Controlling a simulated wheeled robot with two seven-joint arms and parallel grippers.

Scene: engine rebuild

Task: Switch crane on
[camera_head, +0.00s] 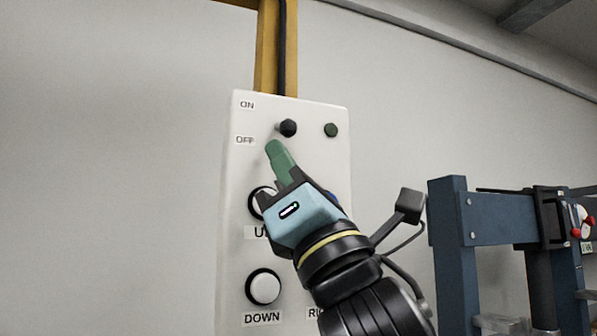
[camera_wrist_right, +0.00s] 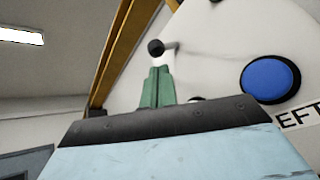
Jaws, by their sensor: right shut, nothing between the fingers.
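The white crane control panel (camera_head: 237,200) has ON and OFF labels at its upper left. A dark-knobbed toggle switch (camera_head: 288,127) sits beside these labels; its lever also shows in the right wrist view (camera_wrist_right: 156,47). In the head view the knob is a little below the height of the ON label. My right gripper (camera_head: 272,147) is shut and empty, its green fingers together. Its tips are just below the switch knob in both views; I cannot tell whether they touch it. My left gripper is not in view.
A small dark green round part (camera_head: 331,130) is right of the switch. White buttons are marked UP and DOWN (camera_head: 264,287). A blue button (camera_wrist_right: 270,79) shows in the wrist view. A yellow post (camera_head: 266,50) rises above the panel. A blue metal frame (camera_head: 455,240) stands at right.

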